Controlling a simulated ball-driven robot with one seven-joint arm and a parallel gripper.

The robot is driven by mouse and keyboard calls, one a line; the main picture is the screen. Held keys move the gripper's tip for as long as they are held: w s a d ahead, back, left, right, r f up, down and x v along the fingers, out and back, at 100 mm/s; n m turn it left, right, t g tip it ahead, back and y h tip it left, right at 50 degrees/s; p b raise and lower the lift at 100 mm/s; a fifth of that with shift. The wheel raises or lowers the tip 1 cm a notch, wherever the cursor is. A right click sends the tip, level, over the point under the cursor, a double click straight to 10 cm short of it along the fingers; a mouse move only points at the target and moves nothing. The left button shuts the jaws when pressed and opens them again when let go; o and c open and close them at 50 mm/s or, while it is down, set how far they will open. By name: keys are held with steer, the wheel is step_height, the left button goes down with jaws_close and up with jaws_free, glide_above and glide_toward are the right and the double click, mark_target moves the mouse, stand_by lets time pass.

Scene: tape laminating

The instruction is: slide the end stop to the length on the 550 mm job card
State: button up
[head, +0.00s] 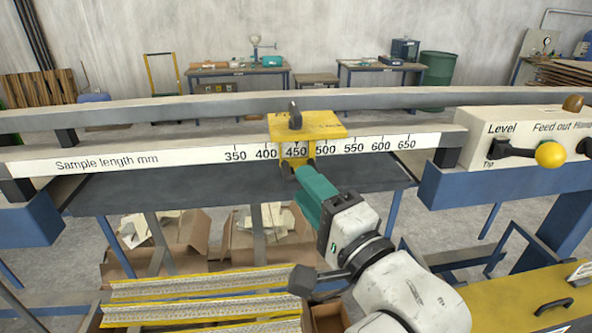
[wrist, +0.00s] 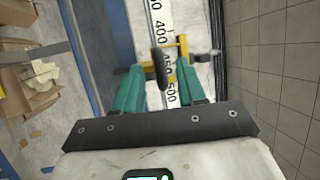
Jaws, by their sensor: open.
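The end stop (head: 322,130), a yellow plate with a dark knob, sits on the white sample length scale (head: 90,161). The scale reads 350 to 650 mm, and the stop's yellow bracket stands at about the 450 mark. My gripper (head: 299,168) is at the lower front of the stop. In the wrist view my gripper (wrist: 163,72) is open, its teal fingers on either side of the stop's yellow frame (wrist: 182,48) and dark knob (wrist: 160,67). I cannot tell whether the fingers touch it. No readable 550 mm job card shows.
A machine housing (head: 520,125) with a yellow-ball lever (head: 550,154) stands right of the scale. A rail (head: 200,105) runs behind it. Yellow-edged strips (head: 200,288) lie below in front. The scale right of the stop is clear.

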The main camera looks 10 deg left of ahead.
steer(key=shift+p+x, duration=0.3)
steer(key=shift+x, duration=1.45)
steer(key=shift+c, duration=0.3)
jaws_close()
